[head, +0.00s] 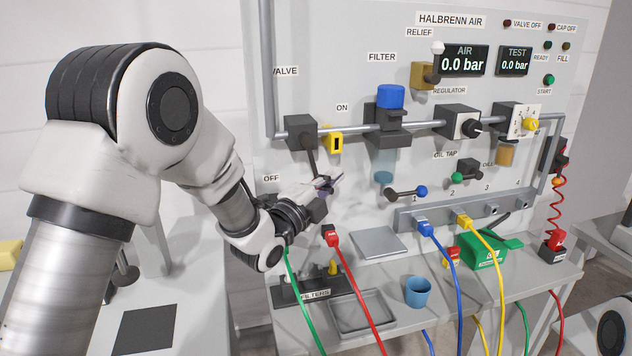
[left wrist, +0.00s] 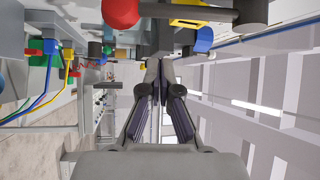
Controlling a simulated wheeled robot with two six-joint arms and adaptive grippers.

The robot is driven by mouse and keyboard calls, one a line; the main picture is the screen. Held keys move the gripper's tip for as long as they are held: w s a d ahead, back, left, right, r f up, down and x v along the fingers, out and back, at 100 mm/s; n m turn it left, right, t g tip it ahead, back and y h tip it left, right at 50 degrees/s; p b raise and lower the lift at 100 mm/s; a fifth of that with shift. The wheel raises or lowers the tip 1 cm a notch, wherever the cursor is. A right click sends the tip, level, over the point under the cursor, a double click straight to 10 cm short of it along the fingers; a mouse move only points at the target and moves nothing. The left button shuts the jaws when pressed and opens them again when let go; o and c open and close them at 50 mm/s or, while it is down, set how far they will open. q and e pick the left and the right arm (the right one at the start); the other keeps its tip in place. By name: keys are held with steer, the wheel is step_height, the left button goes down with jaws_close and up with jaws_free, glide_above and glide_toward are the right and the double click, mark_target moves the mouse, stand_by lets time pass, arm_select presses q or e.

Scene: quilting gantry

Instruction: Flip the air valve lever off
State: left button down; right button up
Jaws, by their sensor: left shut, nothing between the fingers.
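The air valve (head: 300,132) is a dark block on the pipe at the panel's left. Its lever (head: 311,160) hangs down from the block, tilted slightly right; its lower end is hidden behind my gripper in the head view. In the left wrist view the lever (left wrist: 185,11) is a bar with a red ball knob (left wrist: 120,12). The ON label (head: 342,107) is right of the valve and the OFF label (head: 271,178) lower left. My left gripper (head: 334,182) is shut and empty near the lever's lower end; its fingertips (left wrist: 160,68) look apart from the knob. My right gripper is out of view.
A yellow part (head: 333,142) sits right of the valve, and the blue-capped filter (head: 390,98) is beyond it. Green and red hoses hang below my gripper. The air display (head: 464,60) reads 0.0 bar. A grey tray (head: 362,314) and blue cup (head: 418,292) stand on the shelf.

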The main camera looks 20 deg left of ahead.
mark_target(313, 164)
arm_select(q)
steer(key=shift+m+g, duration=0.5)
steer(key=shift+g, duration=0.1)
steer(key=a, duration=0.5)
steer(key=shift+w+f+p, duration=0.2)
steer(key=shift+p, duration=0.2)
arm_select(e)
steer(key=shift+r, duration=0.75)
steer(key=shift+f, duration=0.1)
